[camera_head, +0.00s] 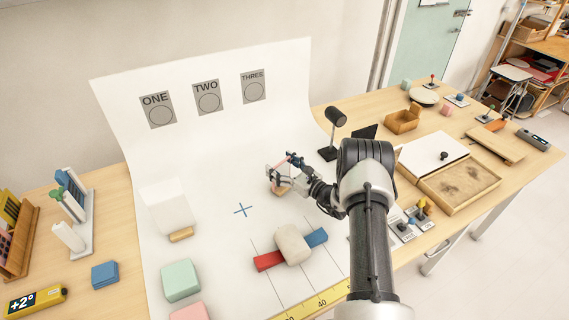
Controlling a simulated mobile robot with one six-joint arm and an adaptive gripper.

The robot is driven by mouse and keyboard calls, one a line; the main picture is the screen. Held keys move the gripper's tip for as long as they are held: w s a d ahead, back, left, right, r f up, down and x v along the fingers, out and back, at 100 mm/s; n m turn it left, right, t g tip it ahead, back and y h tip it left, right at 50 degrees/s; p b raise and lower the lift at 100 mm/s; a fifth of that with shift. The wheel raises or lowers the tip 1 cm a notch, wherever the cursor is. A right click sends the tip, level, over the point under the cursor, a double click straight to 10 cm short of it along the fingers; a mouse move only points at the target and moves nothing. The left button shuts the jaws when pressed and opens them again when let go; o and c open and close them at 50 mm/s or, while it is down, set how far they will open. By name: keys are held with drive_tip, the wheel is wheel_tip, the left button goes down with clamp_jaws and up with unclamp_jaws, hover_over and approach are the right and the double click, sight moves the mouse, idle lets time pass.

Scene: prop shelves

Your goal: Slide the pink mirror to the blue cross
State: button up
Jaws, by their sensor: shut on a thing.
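The blue cross (243,210) is marked on the white sheet, left of my gripper, with nothing on it. My gripper (275,176) is shut on the pink mirror (279,162), a thin upright pane seen nearly edge-on, with a small wooden foot low by the fingers. The mirror stands to the right of and a little behind the cross, apart from it. The fingers hide much of the mirror, and I cannot tell whether its foot touches the sheet.
A clear pane (168,205) on a wooden foot stands left of the cross. A beige rounded block (292,244) lies in front, between red (268,261) and blue (316,238) ends. A black lamp (335,117) stands behind right. The sheet around the cross is clear.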

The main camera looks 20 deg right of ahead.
drive_tip(key=s+a+p, duration=0.2)
drive_tip(key=s+a, duration=0.1)
drive_tip(key=a, duration=1.3)
drive_tip(key=shift+a+p, duration=0.2)
drive_tip(key=shift+p, duration=0.1)
idle(1.5)
drive_tip(key=shift+f+b, duration=0.2)
drive_tip(key=shift+b, duration=0.15)
idle(0.4)
drive_tip(key=o, duration=1.2)
